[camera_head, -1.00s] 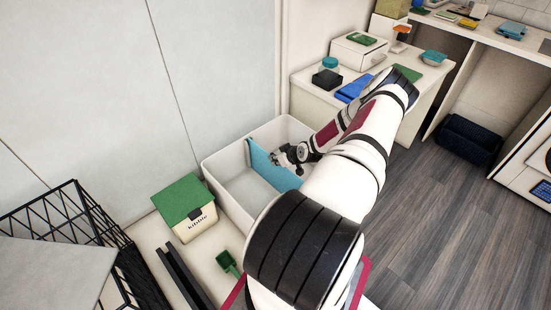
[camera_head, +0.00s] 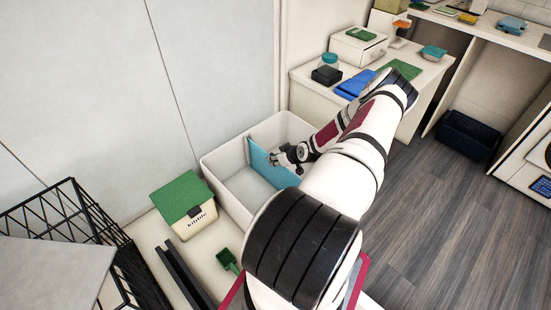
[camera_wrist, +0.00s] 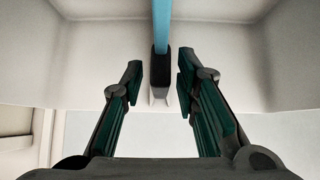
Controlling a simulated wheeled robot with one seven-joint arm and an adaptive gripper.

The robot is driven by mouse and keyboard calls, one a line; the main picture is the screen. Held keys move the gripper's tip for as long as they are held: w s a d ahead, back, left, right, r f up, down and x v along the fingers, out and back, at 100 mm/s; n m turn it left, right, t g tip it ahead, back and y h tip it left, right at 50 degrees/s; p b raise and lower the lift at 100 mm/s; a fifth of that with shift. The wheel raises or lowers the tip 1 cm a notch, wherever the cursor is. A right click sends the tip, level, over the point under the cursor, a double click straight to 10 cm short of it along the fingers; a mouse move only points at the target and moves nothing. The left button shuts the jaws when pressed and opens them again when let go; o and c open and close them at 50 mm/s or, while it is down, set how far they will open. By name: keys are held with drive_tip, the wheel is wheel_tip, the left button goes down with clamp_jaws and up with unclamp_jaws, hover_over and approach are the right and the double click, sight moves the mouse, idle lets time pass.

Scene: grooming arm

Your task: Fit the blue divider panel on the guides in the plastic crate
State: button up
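The blue divider panel (camera_head: 268,165) stands upright across the inside of the white plastic crate (camera_head: 225,190) in the head view. My gripper (camera_head: 288,156) is at the panel's upper edge, inside the crate's outline. In the wrist view the panel shows edge-on as a blue strip (camera_wrist: 161,25) with a dark block at its near end and a pale forked piece below that. My gripper's two fingers (camera_wrist: 160,78) are spread on either side of the dark block, with a visible gap on each side. The guides cannot be made out clearly, and the panel's lower edge is hidden.
A green-lidded box (camera_head: 184,208) stands left of the crate, with a green scoop (camera_head: 228,260) in front of it. A black wire basket (camera_head: 85,225) is at the far left. A wall rises behind the crate. A table (camera_head: 330,100) with small items stands behind at right.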

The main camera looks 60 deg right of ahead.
drive_tip(key=shift+s, duration=0.1)
drive_tip(key=v, duration=1.2)
drive_tip(key=shift+a, duration=0.1)
idle(0.4)
drive_tip(key=w+a+r+n+g, duration=0.2)
drive_tip(key=w+a+r+g, duration=0.15)
drive_tip(key=r, duration=0.55)
drive_tip(key=w+a+r+n+g, duration=0.1)
drive_tip(key=w+a+r+g, duration=0.15)
drive_tip(key=w+r, duration=0.45)
drive_tip(key=w+a+r, duration=0.1)
drive_tip(key=a+r, duration=1.2)
drive_tip(key=r, duration=0.4)
drive_tip(key=s+a+r, duration=0.3)
drive_tip(key=a+r, duration=0.6)
drive_tip(key=a, duration=0.4)
drive_tip(key=s+a+r+t+y, duration=0.1)
drive_tip(key=s+a+r+y, duration=0.1)
drive_tip(key=s+a, duration=0.9)
drive_tip(key=a+r, duration=0.1)
drive_tip(key=a, duration=0.2)
drive_tip(key=shift+r+t+y, duration=0.25)
drive_tip(key=shift+t+y, duration=0.15)
